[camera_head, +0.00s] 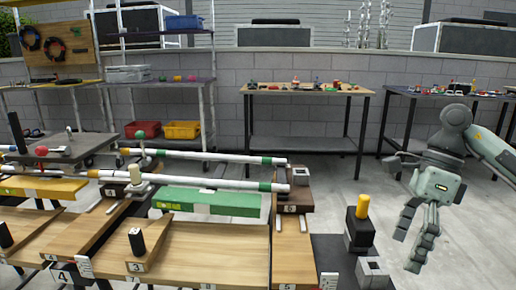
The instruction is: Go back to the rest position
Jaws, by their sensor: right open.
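My right gripper (409,251) hangs at the right side of the head view, its fingers pointing down and spread apart with nothing between them. It is beside the right end of the wooden workbench (205,250), to the right of a black block with a yellow peg (363,206). The gripper appears apart from these things. My right arm comes in from the right edge. My left gripper does not show.
White poles with green bands (220,184) lie across the workbench on supports, above a green tray (210,202). Behind stand a wooden-topped table (305,92), a darker table (450,95) and shelves with red (142,129) and yellow bins (182,130). Grey floor lies open between workbench and tables.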

